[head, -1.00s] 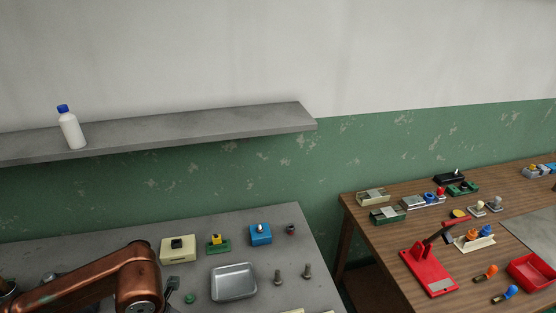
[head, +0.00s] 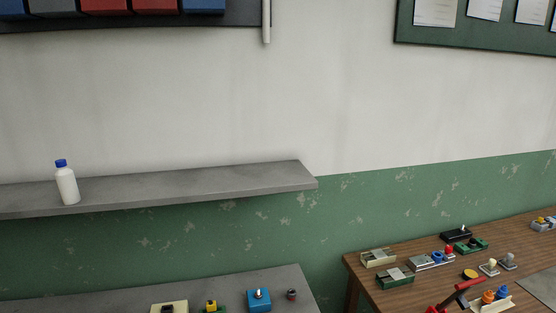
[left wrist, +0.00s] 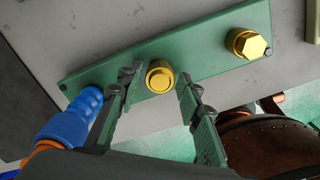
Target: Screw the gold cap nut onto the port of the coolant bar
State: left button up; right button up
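In the left wrist view a long green bar (left wrist: 210,45) with dark screws at its ends lies on a grey surface. A blue ribbed hose fitting (left wrist: 85,103) is at its left end. A gold round-ended piece (left wrist: 160,77) stands at its middle; I cannot tell whether it is the port or a cap. A gold hex piece (left wrist: 246,43) sits near the right end. My left gripper (left wrist: 160,83) is open, its fingers on either side of the middle gold piece, with a small gap visible on each side. My right gripper is in neither view.
In the head view a grey bench (head: 225,291) holds a blue block (head: 259,300) and other small parts. A shelf (head: 230,182) with a white bottle (head: 67,186) is above it. A wooden table (head: 410,293) with several fixtures stands right.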

pick_arm(q)
jog(key=shift+c, duration=0.6)
jog(key=c, duration=0.7)
jog(key=shift+f+m+b, duration=0.1)
jog(key=shift+m+b, duration=0.4)
jog(key=shift+m, duration=0.4)
jog(key=shift+m+b, duration=0.55)
jog(key=shift+m, duration=1.05)
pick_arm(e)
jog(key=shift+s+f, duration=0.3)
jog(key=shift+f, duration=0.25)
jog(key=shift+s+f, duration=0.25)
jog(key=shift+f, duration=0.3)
